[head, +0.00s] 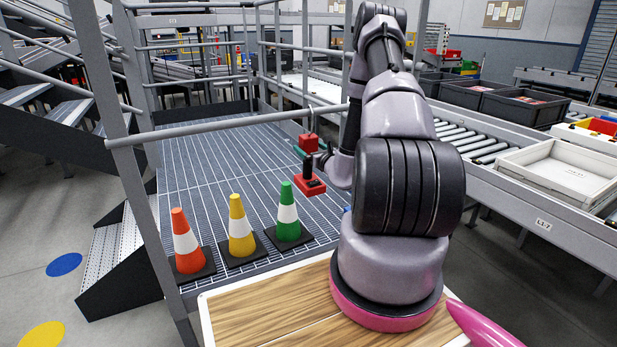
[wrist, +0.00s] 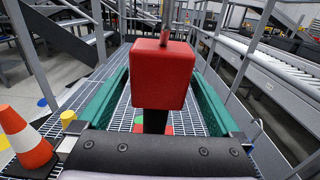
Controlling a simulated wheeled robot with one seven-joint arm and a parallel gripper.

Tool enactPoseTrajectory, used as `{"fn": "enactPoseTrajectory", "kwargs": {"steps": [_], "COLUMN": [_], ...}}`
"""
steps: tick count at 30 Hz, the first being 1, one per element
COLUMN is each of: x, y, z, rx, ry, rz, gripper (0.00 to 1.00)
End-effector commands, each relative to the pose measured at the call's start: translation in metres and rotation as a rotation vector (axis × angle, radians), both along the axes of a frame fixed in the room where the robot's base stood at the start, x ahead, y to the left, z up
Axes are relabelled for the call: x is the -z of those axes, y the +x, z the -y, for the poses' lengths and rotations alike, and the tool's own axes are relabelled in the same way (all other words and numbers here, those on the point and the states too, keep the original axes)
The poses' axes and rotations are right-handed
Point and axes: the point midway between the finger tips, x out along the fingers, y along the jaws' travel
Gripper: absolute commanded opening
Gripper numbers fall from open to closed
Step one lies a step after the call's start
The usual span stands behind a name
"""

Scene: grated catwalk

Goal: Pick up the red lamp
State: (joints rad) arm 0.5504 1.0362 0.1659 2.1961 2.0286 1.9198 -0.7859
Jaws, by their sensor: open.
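The red lamp (head: 308,143) has a red block top, a black middle and a red base. A thin stem rises from its top to the grey railing (head: 230,122), from which it appears to hang upright. In the wrist view the lamp (wrist: 162,75) fills the centre, its top block large and close. My gripper (head: 311,151) has green fingers and is open. In the wrist view the gripper (wrist: 161,80) has one finger on each side of the lamp, with visible gaps. The lamp's lower part is mostly hidden behind its top block there.
An orange cone (head: 187,244), a yellow cone (head: 240,230) and a green cone (head: 288,215) stand on the grated catwalk (head: 200,165). A roller conveyor with a white tray (head: 553,170) and dark crates (head: 525,107) runs along the right. Stairs stand at the left.

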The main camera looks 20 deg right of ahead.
Motion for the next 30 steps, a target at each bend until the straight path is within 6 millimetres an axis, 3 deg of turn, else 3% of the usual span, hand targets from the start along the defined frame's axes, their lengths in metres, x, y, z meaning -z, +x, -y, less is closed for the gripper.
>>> {"fn": "enactPoseTrajectory", "kwargs": {"steps": [6,15,17,23,24,30], "x": [0.000,0.000,0.000,0.000,0.000,0.000], "y": [0.031,0.037,0.037,0.036,0.036,0.037], "z": [-0.002,-0.002,-0.002,-0.002,-0.002,-0.002], "rx": [-0.001,-0.001,-0.001,-0.001,-0.001,-0.001], "ry": [-0.001,0.000,0.000,0.000,0.000,0.000], "rz": [0.002,0.001,0.001,0.001,0.001,0.002], "gripper": [1.00,1.00,0.81,0.04,0.00,0.00]}}
